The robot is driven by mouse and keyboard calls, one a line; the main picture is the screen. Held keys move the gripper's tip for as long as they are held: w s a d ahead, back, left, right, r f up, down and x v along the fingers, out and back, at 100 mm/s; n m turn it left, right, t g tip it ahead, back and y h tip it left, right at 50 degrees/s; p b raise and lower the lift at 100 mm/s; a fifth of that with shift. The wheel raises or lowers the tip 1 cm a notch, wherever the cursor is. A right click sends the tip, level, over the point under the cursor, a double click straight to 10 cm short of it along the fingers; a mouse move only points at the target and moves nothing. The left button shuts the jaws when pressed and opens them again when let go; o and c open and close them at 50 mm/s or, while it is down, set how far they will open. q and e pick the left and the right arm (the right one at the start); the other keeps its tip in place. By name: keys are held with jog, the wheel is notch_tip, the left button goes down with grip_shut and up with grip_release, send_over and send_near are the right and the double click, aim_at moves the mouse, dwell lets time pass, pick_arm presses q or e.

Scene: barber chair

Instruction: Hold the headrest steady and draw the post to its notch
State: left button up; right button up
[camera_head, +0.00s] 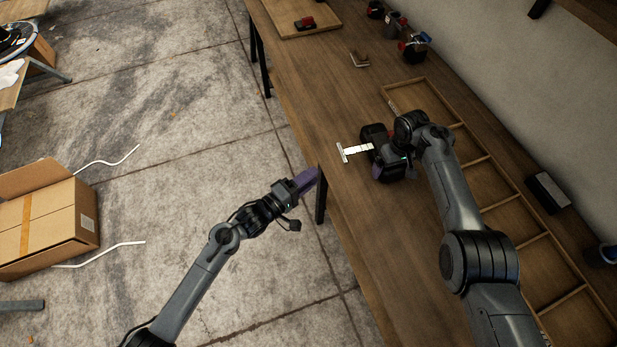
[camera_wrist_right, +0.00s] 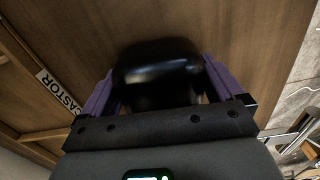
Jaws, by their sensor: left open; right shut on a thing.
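The black padded headrest (camera_head: 373,134) is on the wooden table in the head view, partly hidden by my right gripper (camera_head: 378,156). In the right wrist view the dark headrest (camera_wrist_right: 156,70) sits between the two purple fingers, which are shut on it. A pale metal post (camera_head: 358,151) with a crossbar at its end sticks out from the headrest to the left, towards the table's near edge. Its notches are too small to make out. My left gripper (camera_head: 306,181) is by the table's left edge, apart from the post; its jaws are open and empty.
A divided wooden tray (camera_head: 477,161) runs along the wall side, with a "CASTOR" label (camera_wrist_right: 60,92) in the right wrist view. The table left of the post is clear.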

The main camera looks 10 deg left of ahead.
jog(key=o, duration=1.3)
jog(key=shift+r, duration=0.1)
